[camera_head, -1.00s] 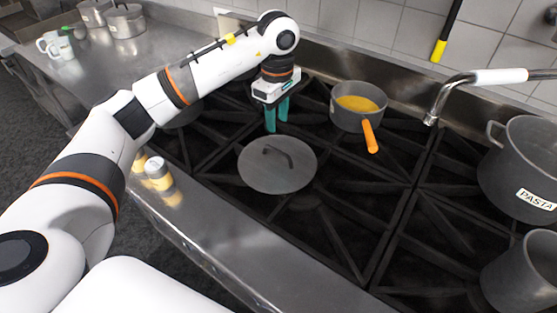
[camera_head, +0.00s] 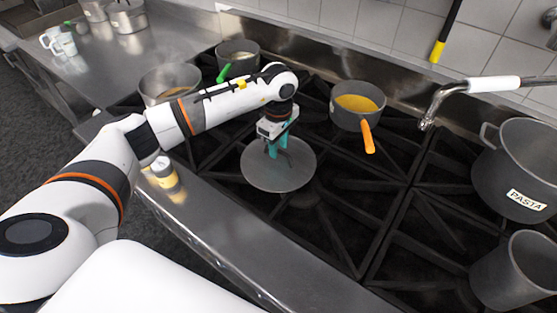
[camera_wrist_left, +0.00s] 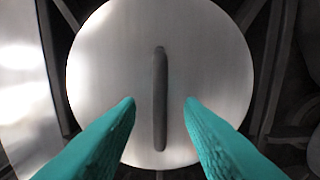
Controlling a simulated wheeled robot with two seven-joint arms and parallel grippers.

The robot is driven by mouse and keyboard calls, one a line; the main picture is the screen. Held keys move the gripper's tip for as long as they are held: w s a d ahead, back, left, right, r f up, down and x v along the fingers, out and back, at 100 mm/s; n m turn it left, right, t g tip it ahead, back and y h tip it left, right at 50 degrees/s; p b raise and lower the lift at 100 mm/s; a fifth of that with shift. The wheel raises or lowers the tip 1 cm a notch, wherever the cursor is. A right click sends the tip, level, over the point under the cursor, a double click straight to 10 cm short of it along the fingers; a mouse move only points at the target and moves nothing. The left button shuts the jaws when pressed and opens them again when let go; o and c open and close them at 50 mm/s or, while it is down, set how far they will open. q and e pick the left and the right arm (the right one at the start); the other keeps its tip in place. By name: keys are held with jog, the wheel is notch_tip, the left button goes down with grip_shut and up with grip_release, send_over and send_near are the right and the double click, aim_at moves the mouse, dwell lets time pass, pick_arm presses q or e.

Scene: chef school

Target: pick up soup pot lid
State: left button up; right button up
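The soup pot lid (camera_head: 268,177) is a flat grey disc with a dark bar handle, lying on the black stove grates in the head view. In the left wrist view the lid (camera_wrist_left: 110,60) fills the middle, and its handle (camera_wrist_left: 160,95) runs lengthwise between the fingers. My left gripper (camera_head: 278,150) is over the lid at the handle. In the left wrist view the left gripper's teal fingers (camera_wrist_left: 160,108) are open, one on each side of the handle, with a gap on both sides. My right gripper is not in view.
A pot with orange soup and an orange handle (camera_head: 345,118) stands right of the lid. Two more pots (camera_head: 170,82) (camera_head: 238,60) stand behind my arm. A large PASTA pot (camera_head: 520,170) and another pot (camera_head: 510,275) are at right. A shaker (camera_head: 165,175) stands on the front ledge.

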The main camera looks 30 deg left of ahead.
pick_arm(q)
grip_shut()
jog(key=shift+r, duration=0.15)
